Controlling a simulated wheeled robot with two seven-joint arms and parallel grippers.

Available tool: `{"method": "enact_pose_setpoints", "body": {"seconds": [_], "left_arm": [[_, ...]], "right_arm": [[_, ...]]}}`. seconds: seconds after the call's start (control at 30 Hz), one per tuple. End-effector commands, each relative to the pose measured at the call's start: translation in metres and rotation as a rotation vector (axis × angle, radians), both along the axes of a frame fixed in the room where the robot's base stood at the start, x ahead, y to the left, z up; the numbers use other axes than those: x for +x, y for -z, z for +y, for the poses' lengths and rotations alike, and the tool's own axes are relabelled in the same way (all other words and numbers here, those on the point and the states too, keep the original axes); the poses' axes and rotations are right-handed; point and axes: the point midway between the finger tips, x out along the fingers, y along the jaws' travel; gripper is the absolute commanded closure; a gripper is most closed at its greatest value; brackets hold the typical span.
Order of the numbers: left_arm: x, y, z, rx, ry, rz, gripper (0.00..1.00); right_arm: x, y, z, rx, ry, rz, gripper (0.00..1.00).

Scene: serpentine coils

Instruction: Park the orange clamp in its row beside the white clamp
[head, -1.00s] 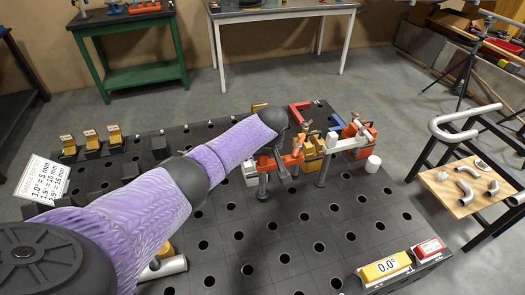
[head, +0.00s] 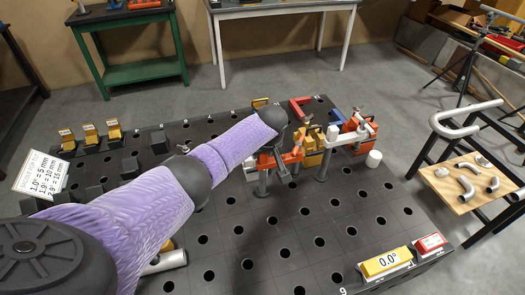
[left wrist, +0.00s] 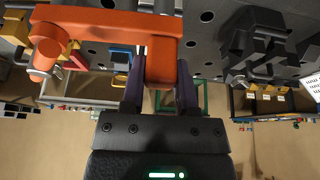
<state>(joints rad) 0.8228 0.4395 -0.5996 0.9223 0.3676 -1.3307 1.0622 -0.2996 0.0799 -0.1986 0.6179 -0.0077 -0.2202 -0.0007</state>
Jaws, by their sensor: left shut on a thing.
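My left gripper (head: 276,152) is shut on the orange clamp (head: 291,158), at the middle of the black perforated table (head: 300,240). In the left wrist view the fingers (left wrist: 160,95) straddle the clamp's orange body (left wrist: 110,28). The clamp's grey post hangs down at its left end in the head view; I cannot tell whether its foot touches the table. The white clamp (head: 346,137) stands upright just to the right, with a gap between the two. My arm hides part of the table. My right gripper is not in view.
Yellow, blue and orange pieces crowd behind the clamps, near a red-and-blue angle frame (head: 300,106). A yellow 0.0° box (head: 386,262) sits at the front right. The perforated table between is clear.

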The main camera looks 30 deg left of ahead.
Motion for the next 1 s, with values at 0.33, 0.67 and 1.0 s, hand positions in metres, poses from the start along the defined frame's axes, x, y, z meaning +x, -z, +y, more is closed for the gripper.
{"method": "enact_pose_setpoints", "body": {"seconds": [0.33, 0.67, 1.0], "left_arm": [[-0.001, 0.002, -0.001, -0.001, 0.0, 0.004, 0.21], [-0.007, -0.028, -0.008, -0.001, 0.003, 0.002, 0.21], [-0.025, -0.087, -0.028, -0.001, 0.001, 0.003, 0.21]], "right_arm": [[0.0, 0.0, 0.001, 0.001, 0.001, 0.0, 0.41], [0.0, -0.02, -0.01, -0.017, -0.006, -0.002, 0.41], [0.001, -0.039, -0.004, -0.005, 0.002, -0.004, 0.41]]}}
